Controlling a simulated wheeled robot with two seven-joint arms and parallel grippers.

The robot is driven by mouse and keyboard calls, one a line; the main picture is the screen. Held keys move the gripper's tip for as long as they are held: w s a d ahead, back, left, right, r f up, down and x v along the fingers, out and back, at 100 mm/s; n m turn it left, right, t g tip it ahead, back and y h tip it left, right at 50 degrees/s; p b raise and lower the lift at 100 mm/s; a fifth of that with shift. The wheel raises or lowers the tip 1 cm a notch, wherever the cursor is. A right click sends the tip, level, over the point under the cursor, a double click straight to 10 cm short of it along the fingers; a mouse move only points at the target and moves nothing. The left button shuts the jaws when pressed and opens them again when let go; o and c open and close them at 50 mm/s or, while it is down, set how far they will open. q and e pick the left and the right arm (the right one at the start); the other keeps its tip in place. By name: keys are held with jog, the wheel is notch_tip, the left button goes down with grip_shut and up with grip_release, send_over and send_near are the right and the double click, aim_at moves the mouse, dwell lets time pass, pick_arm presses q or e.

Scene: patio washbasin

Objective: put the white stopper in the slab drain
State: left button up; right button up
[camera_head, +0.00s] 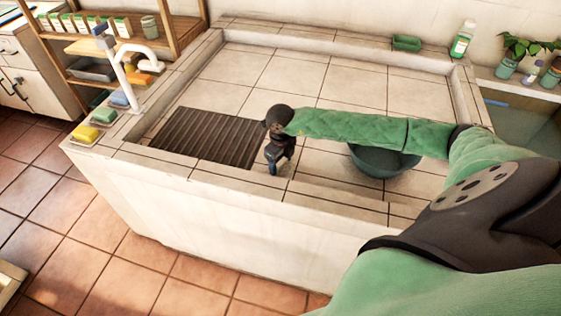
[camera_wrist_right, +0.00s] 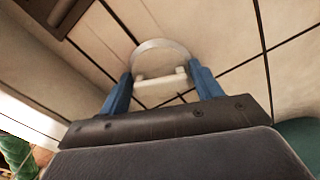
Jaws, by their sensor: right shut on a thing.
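My right gripper (camera_head: 273,168) points down over the tiled slab (camera_head: 330,75), just right of the dark ribbed panel (camera_head: 208,137). In the right wrist view, its blue fingers (camera_wrist_right: 163,90) are shut on the handle of the white stopper (camera_wrist_right: 158,55). The stopper's round disc shows beyond the fingertips, over pale tiles; I cannot tell whether it touches the slab. In the head view I cannot make out the stopper. No drain hole is clearly visible; it may be hidden by the stopper or my arm. My left gripper is out of view.
A teal basin (camera_head: 385,162) stands on the slab under my right forearm.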

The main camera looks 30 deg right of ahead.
aim_at(281, 161)
jog(key=o, duration=0.7)
notch_tip(281, 161, up, 11)
jog(key=p, duration=0.3)
jog(key=shift+p, duration=0.3)
dwell(0.5)
jog(key=shift+f, duration=0.1)
dwell(0.4)
